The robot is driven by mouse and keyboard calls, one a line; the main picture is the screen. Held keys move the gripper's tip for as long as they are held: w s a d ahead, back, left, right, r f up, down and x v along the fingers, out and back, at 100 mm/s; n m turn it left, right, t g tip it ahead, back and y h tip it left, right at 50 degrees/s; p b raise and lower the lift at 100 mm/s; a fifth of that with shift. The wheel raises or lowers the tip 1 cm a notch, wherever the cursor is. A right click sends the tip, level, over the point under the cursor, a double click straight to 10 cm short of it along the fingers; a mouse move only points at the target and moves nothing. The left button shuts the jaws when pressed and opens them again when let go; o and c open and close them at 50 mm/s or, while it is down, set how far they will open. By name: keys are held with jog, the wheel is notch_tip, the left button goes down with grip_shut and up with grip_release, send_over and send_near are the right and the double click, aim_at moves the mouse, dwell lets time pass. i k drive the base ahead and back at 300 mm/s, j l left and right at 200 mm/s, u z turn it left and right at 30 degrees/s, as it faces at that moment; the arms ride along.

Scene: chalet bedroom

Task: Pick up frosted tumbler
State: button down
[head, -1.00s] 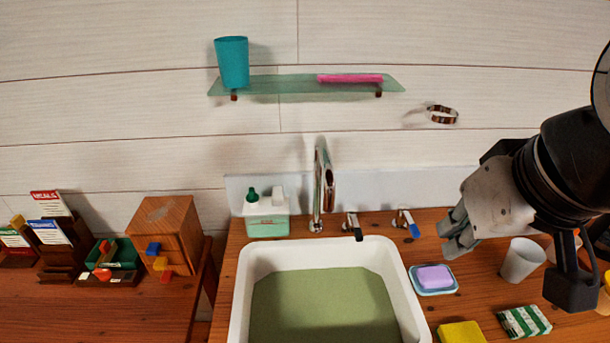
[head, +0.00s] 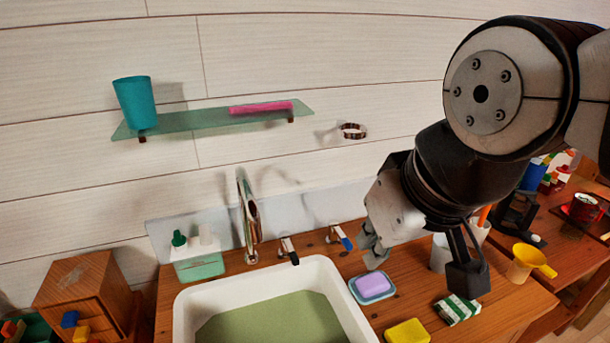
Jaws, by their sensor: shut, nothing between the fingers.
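A whitish, plain tumbler (head: 440,254) stands on the wooden counter right of the sink, partly hidden behind my arm; it looks like the frosted tumbler. A teal tumbler (head: 136,103) stands at the left end of the glass wall shelf (head: 212,121). My gripper (head: 374,252) is above the counter, left of the whitish tumbler and apart from it. It points down near the soap, and its grey fingers are shut and empty.
Another whitish container (head: 481,232) and a yellow cup (head: 523,262) stand right. The faucet (head: 247,215) rises behind the sink (head: 183,322).

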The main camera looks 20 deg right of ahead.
aim_at(440, 254)
jog(key=k+l+u, duration=0.25)
jog(key=l, duration=0.25)
jog(key=k+l+u, duration=0.15)
jog(key=l+u, duration=0.15)
jog(key=l, duration=0.15)
jog(key=k+l+u, duration=0.25)
jog(key=l, duration=0.2)
jog(key=k+l+u, duration=0.25)
jog(key=l, duration=0.1)
